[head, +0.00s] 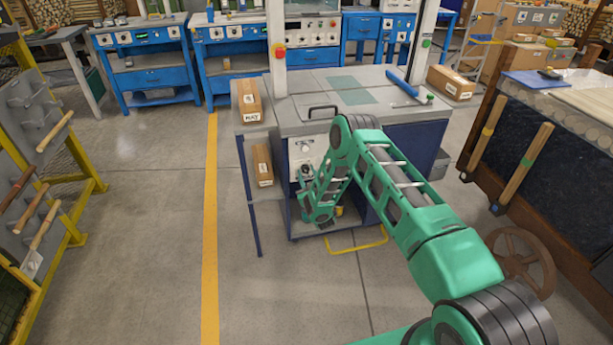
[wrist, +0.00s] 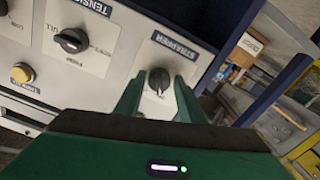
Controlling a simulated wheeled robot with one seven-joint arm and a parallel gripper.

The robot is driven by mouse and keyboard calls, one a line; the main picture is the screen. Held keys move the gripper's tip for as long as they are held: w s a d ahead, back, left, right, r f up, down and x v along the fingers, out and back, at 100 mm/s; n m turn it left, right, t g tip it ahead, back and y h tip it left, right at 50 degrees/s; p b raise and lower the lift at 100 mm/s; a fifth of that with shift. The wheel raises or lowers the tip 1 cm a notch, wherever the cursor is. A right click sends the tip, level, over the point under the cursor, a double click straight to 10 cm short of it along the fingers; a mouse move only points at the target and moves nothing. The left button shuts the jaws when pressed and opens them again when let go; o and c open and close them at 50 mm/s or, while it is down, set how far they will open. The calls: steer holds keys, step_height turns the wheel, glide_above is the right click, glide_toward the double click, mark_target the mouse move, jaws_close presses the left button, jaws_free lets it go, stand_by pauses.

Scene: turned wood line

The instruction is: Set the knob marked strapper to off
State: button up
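The strapper knob (wrist: 159,80) is a dark round knob on a pale plate under a label reading STRAPPER (wrist: 175,46). Its position marks are too small to read. My gripper (wrist: 158,86) is open in the wrist view, one green finger on each side of the knob, with a gap showing on both sides. I cannot tell how deep the fingertips reach. In the head view, my arm reaches down to the front of the grey-topped strapping machine (head: 290,121), whose white control panel (head: 306,150) is partly hidden by my arm.
A second dark knob (wrist: 71,41), labelled as tension, and a yellow button (wrist: 22,73) sit left of the strapper knob. A side shelf with boxes (head: 262,165) stands left of the machine. A yellow floor bar (head: 357,246) lies low in front.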

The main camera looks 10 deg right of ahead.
steer(key=shift+o, duration=0.5)
steer(key=shift+s, duration=0.25)
steer(key=s, duration=1)
steer(key=shift+s, duration=0.1)
